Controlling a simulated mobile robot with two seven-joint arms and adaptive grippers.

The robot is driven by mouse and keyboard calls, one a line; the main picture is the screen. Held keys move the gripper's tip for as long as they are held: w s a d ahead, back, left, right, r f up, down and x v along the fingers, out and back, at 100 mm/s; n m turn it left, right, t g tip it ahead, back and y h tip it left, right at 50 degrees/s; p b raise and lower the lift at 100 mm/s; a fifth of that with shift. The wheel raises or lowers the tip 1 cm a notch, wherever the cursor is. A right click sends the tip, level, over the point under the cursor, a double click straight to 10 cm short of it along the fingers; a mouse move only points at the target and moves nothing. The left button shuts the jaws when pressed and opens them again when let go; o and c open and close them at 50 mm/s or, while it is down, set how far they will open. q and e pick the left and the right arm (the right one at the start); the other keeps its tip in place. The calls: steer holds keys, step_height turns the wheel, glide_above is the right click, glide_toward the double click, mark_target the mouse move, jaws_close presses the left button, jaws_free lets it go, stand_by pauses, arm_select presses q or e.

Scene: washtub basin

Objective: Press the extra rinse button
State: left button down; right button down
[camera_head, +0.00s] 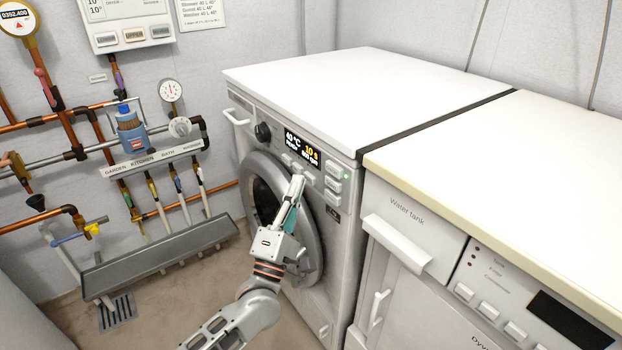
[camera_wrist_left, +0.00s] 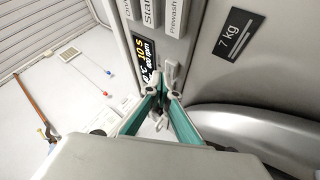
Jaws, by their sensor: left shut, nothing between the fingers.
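The washing machine (camera_head: 350,215) has a control panel with a lit display (camera_head: 302,149), a round knob (camera_head: 262,132) and a column of pale buttons (camera_head: 333,184) to the right of the display. My left gripper (camera_head: 297,184) is shut and empty, its tips at small buttons just below the display. In the left wrist view the gripper (camera_wrist_left: 161,84) points at the panel below the display (camera_wrist_left: 145,60). A button labelled Prewash (camera_wrist_left: 175,17) shows beside others there. I cannot read an extra rinse label, and the fingers partly hide the buttons. I cannot tell whether the tips touch.
The round door (camera_head: 310,245) lies below the panel, behind my left arm. A dryer (camera_head: 425,255) with a water tank drawer stands close on the right. Pipes and a grey trough (camera_head: 160,258) line the left wall. The white machine top (camera_head: 360,90) is clear.

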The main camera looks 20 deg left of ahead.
arm_select(q)
steer(key=shift+w+d, duration=0.25)
arm_select(e)
steer(key=shift+f, duration=0.15)
arm_select(q)
steer(key=shift+s+a, duration=0.1)
stand_by(0.3)
steer(key=shift+s+a+p, duration=0.3)
steer(key=shift+s+a, duration=0.15)
steer(key=shift+s, duration=0.2)
arm_select(e)
steer(key=shift+w+r, duration=0.2)
steer(key=shift+r, duration=0.45)
arm_select(q)
steer(key=shift+a, duration=0.1)
